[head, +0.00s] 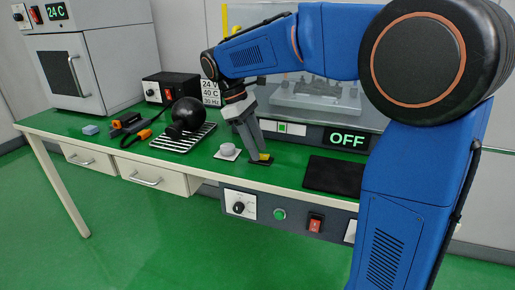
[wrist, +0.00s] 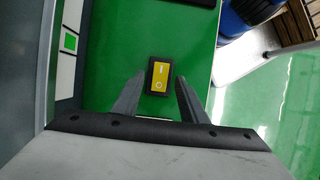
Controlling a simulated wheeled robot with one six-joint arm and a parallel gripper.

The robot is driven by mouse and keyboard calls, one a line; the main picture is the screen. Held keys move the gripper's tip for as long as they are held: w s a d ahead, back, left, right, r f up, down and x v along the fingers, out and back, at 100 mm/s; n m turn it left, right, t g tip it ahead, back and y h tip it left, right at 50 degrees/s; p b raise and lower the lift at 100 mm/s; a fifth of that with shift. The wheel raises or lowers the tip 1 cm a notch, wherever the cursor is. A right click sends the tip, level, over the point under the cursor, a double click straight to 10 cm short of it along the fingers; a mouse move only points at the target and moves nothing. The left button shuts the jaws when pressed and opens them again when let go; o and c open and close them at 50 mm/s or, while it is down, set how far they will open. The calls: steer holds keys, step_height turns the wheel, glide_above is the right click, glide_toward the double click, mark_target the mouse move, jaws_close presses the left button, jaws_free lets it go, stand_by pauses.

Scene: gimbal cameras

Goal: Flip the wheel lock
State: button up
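A yellow rocker switch (wrist: 159,76) in a black frame is on the green bench top, marked with a line at one end and a circle at the other. I take it for the wheel lock, though no label shows. My gripper (wrist: 160,80) is open, one finger on each side of the switch, with green showing between. I cannot tell how far above the bench the tips are. In the head view my gripper (head: 258,154) points down at the switch (head: 265,156), which it partly hides. Which way the rocker is tipped is unclear.
A white plate with a grey knob (head: 228,151) is left of my gripper; a black mat (head: 334,175) is right. A slotted rack (head: 183,138) with a black ball (head: 188,113) stands farther left. Behind is a machine with an OFF display (head: 346,139).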

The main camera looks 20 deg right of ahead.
steer(key=shift+s+d+f, duration=0.15)
steer(key=shift+d+f, duration=0.05)
steer(key=shift+f, duration=0.25)
jaws_close()
